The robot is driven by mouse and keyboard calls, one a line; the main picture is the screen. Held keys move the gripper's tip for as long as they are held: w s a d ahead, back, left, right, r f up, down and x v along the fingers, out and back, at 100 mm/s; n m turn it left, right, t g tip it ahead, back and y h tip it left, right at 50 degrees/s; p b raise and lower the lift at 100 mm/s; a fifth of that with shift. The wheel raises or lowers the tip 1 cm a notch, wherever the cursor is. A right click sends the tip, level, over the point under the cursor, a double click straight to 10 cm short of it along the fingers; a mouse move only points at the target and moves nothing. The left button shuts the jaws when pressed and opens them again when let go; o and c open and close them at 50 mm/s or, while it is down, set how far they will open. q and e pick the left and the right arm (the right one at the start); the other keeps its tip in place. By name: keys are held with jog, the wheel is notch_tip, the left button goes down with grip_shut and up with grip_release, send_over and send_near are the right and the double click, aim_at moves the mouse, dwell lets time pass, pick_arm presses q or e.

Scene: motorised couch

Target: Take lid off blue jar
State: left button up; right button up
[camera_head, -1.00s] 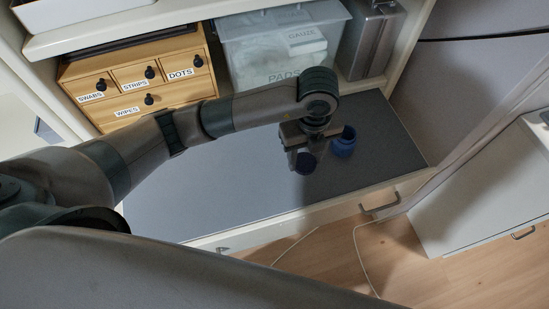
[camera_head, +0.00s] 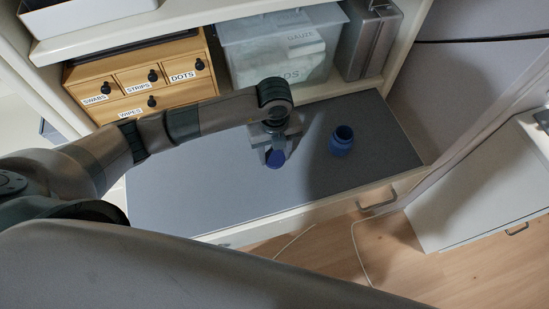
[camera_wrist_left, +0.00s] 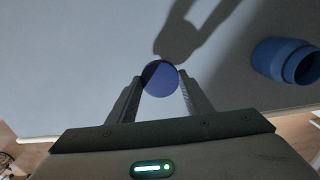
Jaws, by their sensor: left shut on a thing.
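The blue jar (camera_head: 342,141) stands open on the grey counter mat, with its dark mouth showing; it also shows at the right of the left wrist view (camera_wrist_left: 286,61). My left gripper (camera_head: 272,156) is to the left of the jar and clear of it. Its fingers are shut on a round, darker blue lid (camera_wrist_left: 160,78), which also shows at the fingertips in the head view (camera_head: 276,159). I cannot tell exactly how high the lid is above the mat. My right gripper is not in view.
The grey mat (camera_head: 200,205) is mostly bare. A wooden drawer box (camera_head: 140,85), a clear bin (camera_head: 280,50) with a gauze label and a grey metal case (camera_head: 370,40) stand behind it. A drawer handle (camera_head: 378,199) sits below the front edge.

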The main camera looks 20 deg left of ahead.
aim_at(274, 157)
pick_arm(q)
notch_tip(274, 157, down, 3)
jog(key=shift+r+p, duration=0.1)
jog(key=shift+p, duration=0.5)
jog(key=shift+f, duration=0.4)
jog(key=shift+f, duration=0.2)
jog(key=o, duration=1.2)
jog(key=shift+c, duration=0.2)
jog(key=shift+r, duration=0.1)
